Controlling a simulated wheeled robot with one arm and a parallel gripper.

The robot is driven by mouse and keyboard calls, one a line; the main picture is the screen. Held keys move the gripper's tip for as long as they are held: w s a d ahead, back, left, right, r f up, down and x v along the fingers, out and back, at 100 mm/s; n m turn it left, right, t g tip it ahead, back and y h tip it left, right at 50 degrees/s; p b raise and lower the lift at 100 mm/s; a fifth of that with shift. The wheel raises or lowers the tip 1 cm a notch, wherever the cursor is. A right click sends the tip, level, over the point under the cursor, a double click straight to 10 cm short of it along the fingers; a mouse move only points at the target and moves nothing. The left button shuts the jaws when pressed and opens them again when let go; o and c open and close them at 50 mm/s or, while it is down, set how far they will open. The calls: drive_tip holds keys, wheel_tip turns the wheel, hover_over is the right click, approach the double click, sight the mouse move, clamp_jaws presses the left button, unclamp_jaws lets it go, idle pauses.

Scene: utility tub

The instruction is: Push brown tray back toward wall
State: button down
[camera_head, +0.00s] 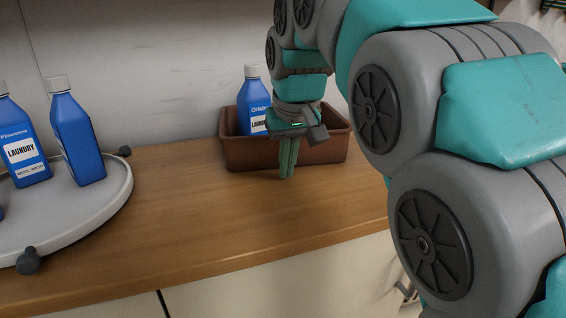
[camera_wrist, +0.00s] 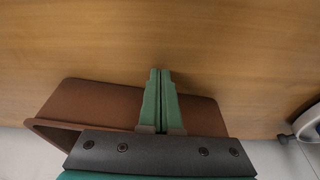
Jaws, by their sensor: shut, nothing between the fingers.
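The brown tray (camera_head: 240,153) sits on the wooden counter against or close to the back wall in the head view; I cannot tell whether it touches the wall. It holds a blue laundry bottle (camera_head: 252,103) with a pale cap. My gripper (camera_head: 287,172) points down at the tray's front side, with its green fingers shut and empty. In the wrist view, the shut fingers (camera_wrist: 160,72) reach past the edge of the brown tray (camera_wrist: 85,103) over bare wood. I cannot tell whether they touch the tray. My arm hides part of the tray's right side.
A round grey tray (camera_head: 112,205) with dark knobs stands at the left, holding blue laundry bottles (camera_head: 78,140). The wooden counter (camera_head: 190,215) is clear between it and the brown tray and along the front. A pale wall (camera_head: 150,60) rises behind.

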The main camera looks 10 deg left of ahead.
drive_tip(key=shift+s+d+r, duration=0.25)
drive_tip(key=shift+s+r, duration=0.2)
drive_tip(key=shift+r, duration=0.3)
drive_tip(key=shift+s+d+r, duration=0.25)
drive_tip(key=shift+s+r, duration=0.2)
drive_tip(key=shift+r, duration=0.3)
drive_tip(key=a+p+v, duration=0.1)
drive_tip(key=v, duration=0.6)
drive_tip(key=shift+d, duration=0.45)
